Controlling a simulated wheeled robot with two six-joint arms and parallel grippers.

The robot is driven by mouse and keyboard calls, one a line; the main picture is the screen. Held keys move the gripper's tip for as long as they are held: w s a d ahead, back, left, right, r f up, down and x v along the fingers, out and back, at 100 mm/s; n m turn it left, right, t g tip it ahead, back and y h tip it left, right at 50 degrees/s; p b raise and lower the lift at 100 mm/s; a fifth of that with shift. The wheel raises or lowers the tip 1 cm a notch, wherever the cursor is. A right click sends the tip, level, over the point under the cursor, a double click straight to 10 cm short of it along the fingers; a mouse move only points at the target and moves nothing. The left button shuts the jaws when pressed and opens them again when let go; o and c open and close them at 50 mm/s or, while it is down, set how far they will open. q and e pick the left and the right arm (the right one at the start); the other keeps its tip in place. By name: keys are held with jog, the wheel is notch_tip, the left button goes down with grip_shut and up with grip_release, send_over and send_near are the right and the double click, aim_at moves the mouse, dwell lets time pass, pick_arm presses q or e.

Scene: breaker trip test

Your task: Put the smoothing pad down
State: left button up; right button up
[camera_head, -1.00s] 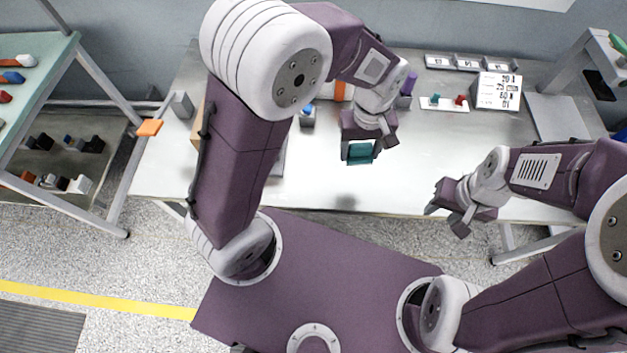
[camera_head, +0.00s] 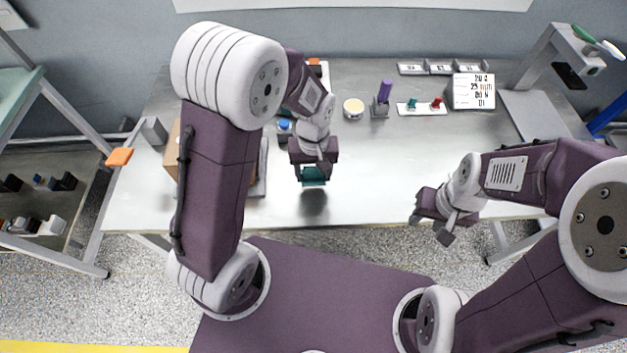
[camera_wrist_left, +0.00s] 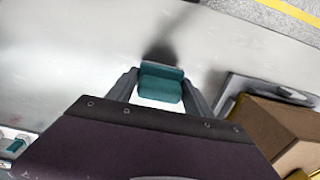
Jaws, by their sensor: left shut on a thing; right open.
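The smoothing pad (camera_head: 313,181) is a small teal block. It also shows in the left wrist view (camera_wrist_left: 161,86), between the two fingers. My left gripper (camera_head: 312,168) is shut on it and points down over the bare front part of the steel table (camera_head: 375,180). A dark shadow lies on the table near the pad; I cannot tell whether the pad touches the surface. My right gripper (camera_head: 432,226) is open and empty near the table's front edge.
A cardboard box (camera_wrist_left: 275,128) on a grey tray stands left of the pad, mostly behind my left arm. Further back are a round cream tin (camera_head: 353,108), a purple-handled tool (camera_head: 383,95), a switch plate (camera_head: 421,108) and a number card (camera_head: 473,91). Table middle is clear.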

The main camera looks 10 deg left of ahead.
aim_at(314, 181)
pick_arm(q)
jog(key=shift+f+b, duration=0.3)
jog(key=shift+f, duration=1.7)
jog(key=shift+f, duration=0.15)
jog(key=o, duration=1.4)
